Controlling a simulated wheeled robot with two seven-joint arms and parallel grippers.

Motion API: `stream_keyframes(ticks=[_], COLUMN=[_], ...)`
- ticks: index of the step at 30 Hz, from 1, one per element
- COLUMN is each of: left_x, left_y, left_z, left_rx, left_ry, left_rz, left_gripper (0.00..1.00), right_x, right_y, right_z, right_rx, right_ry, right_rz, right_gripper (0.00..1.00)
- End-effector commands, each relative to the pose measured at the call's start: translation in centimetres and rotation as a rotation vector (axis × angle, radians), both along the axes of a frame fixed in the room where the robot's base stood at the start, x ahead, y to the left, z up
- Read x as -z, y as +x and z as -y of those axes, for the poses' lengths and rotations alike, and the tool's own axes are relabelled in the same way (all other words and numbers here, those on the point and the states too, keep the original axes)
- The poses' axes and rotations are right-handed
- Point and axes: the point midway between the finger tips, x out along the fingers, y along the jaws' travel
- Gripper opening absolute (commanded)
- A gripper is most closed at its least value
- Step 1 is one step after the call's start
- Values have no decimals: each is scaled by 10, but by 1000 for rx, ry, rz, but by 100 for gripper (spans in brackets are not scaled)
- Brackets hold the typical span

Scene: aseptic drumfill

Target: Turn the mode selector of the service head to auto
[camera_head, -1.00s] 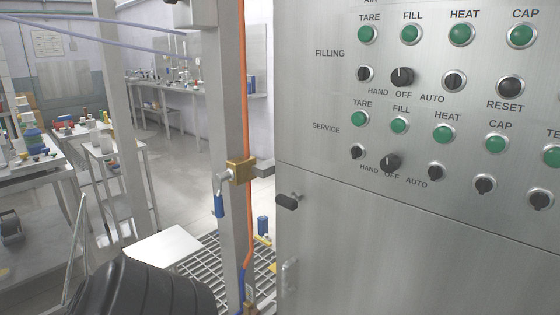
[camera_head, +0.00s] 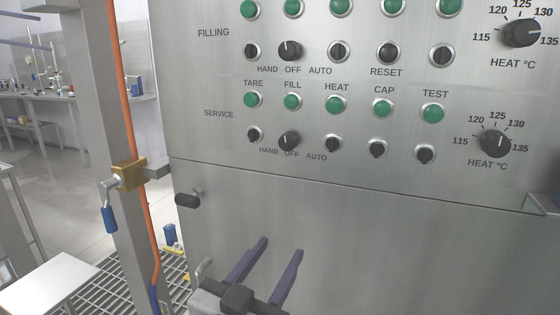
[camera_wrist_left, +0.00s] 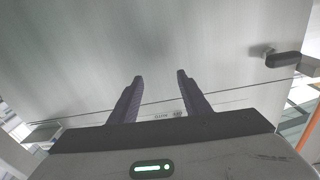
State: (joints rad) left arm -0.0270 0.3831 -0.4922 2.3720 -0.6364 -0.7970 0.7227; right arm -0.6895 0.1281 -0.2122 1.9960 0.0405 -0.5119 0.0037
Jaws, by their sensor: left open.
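The service mode selector (camera_head: 289,141) is a black knob in the SERVICE row of the steel panel. HAND, OFF and AUTO are printed below it; its light pointer mark faces roughly up, not clearly toward AUTO. My left gripper (camera_head: 282,246) is open and empty, below the selector and apart from it, in front of the plain lower panel. Its two dark fingers also show in the left wrist view (camera_wrist_left: 160,76), with small upside-down lettering between them; the selector is not discernible there. My right gripper is not in view.
A similar FILLING selector (camera_head: 289,50) sits above. Green buttons (camera_head: 336,105), small black switches and a HEAT dial (camera_head: 495,143) are nearby. A black door handle (camera_head: 188,200) sticks out at left, beside a post with a brass valve (camera_head: 129,175). The lower panel is clear.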

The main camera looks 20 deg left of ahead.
Motion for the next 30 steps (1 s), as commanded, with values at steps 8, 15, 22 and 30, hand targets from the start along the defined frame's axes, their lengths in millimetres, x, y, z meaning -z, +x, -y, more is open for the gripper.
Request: stream_keyframes(ticks=[8, 15, 22, 30], left_x=[-123, -131, -150, -165], left_y=[-25, -16, 16, 56], left_z=[-8, -9, -8, -6], left_rx=[-29, -32, -33, -32], left_ry=[-100, -108, -102, -104], left_rz=[328, 347, 343, 340], left_gripper=[43, 43, 43, 43], right_x=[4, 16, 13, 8], right_y=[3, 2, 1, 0], right_z=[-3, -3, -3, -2], right_rx=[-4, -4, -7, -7], right_ry=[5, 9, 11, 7], right_rz=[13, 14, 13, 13], right_gripper=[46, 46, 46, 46])
